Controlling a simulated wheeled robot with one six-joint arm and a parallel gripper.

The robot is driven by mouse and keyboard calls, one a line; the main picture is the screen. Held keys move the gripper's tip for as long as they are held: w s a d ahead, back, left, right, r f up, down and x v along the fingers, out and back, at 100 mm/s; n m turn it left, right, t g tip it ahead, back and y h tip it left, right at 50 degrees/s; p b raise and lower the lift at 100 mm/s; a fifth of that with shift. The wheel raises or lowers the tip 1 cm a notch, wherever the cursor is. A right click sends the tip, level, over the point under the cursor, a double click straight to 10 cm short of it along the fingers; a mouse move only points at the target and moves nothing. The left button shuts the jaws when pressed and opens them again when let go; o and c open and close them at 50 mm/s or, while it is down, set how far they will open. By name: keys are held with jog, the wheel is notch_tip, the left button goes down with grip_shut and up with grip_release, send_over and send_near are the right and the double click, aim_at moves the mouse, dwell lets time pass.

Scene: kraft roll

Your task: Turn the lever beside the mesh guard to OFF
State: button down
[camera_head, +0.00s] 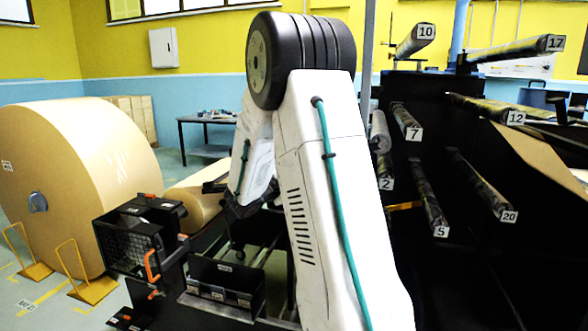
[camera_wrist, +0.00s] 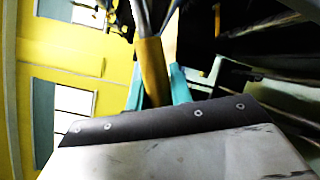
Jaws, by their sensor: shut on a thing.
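The mesh guard (camera_head: 124,251) is a black framed box at lower left in the head view. A bent orange handle (camera_head: 150,266) stands at its right edge. A smaller orange piece (camera_head: 155,294) sits just below; I cannot tell which of them is the lever, and no OFF mark is readable. My gripper (camera_head: 232,212) is up and to the right, apart from both. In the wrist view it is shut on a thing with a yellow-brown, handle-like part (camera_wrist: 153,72). A dark riveted band and scuffed pale plate (camera_wrist: 180,150) fill the bottom; whether they belong to it is unclear.
A black labelled bin (camera_head: 226,278) stands right of the guard, below my gripper. A small kraft roll (camera_head: 193,205) lies behind, and a huge one (camera_head: 85,185) stands at left. Numbered rollers (camera_head: 430,205) fill the right. My arm hides the middle.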

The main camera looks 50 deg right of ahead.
jog(key=shift+s+d+f+n+t+h, duration=0.2)
jog(key=shift+s+f+n+h, duration=0.1)
jog(key=shift+s+f+n, duration=0.45)
jog(key=shift+s+d+f+n+t+h, duration=0.25)
jog(key=shift+f+n, duration=0.25)
jog(key=shift+n, duration=0.4)
jog(key=shift+s+d+f+n+t+h, duration=0.15)
jog(key=shift+s+f+n+h, duration=0.2)
jog(key=shift+s+f+n, duration=0.4)
jog(key=shift+w+r, duration=0.1)
jog(key=shift+w, duration=0.15)
jog(key=c, duration=1.3)
grip_release()
jog(key=shift+o, duration=0.2)
jog(key=a+f, duration=0.1)
jog(key=a, duration=0.6)
jog(key=shift+a+f, duration=0.2)
jog(key=shift+a, duration=0.15)
